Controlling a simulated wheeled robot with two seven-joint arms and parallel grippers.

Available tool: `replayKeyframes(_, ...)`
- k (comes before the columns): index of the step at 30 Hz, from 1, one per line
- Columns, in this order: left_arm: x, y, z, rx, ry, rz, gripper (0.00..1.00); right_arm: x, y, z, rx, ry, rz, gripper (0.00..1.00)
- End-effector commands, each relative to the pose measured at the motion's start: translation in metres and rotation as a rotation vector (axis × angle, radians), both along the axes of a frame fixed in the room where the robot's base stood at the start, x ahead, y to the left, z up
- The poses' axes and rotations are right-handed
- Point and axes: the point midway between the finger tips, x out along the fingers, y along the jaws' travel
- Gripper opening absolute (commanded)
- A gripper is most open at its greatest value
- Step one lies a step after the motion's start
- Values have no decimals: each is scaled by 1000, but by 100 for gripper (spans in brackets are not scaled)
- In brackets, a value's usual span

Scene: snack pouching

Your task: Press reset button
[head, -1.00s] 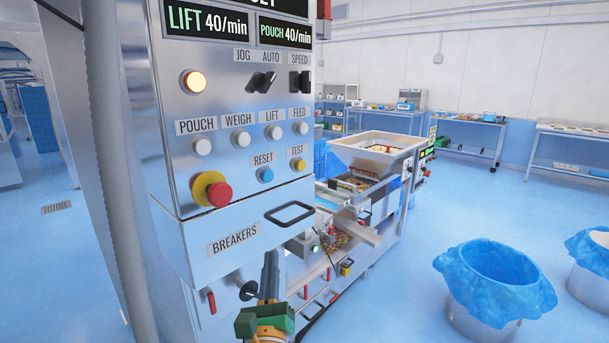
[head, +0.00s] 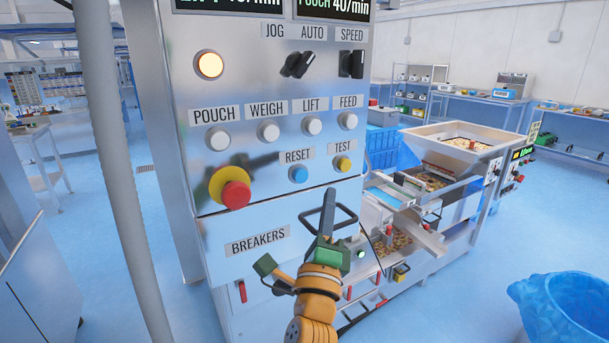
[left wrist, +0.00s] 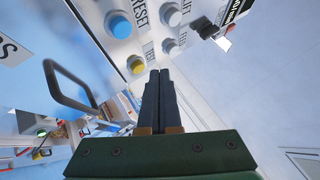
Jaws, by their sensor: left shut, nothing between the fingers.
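The blue reset button (head: 298,174) is on the steel control panel (head: 262,205), under its RESET label and left of the yellow test button (head: 343,163). The reset button also shows in the left wrist view (left wrist: 119,25), at the upper left. My left gripper (head: 329,192) is shut and empty, with its dark fingers pointing up in front of the panel. Its tips appear below and right of the reset button and apart from it. In the left wrist view the shut fingers (left wrist: 160,75) fill the middle. My right gripper is not in view.
A red emergency stop (head: 236,193) is left of the reset button. White buttons (head: 312,125) and dark selector knobs (head: 298,65) are above. A black drawer handle (head: 330,222) sticks out behind my gripper. A hopper machine (head: 460,150) stands at right.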

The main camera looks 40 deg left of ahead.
Motion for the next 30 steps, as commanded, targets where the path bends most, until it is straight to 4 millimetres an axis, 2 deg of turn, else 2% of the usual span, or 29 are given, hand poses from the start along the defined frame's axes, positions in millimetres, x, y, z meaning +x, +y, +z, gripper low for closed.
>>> replayKeyframes(6,13,31,2,3,1,3,0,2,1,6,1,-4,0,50)
replayKeyframes(12,22,53,1,2,1,2,0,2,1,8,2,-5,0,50)
replayKeyframes(18,25,62,1,0,1,2,0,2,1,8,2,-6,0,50)
replayKeyframes(30,25,62,0,-1,0,1,0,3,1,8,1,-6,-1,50)
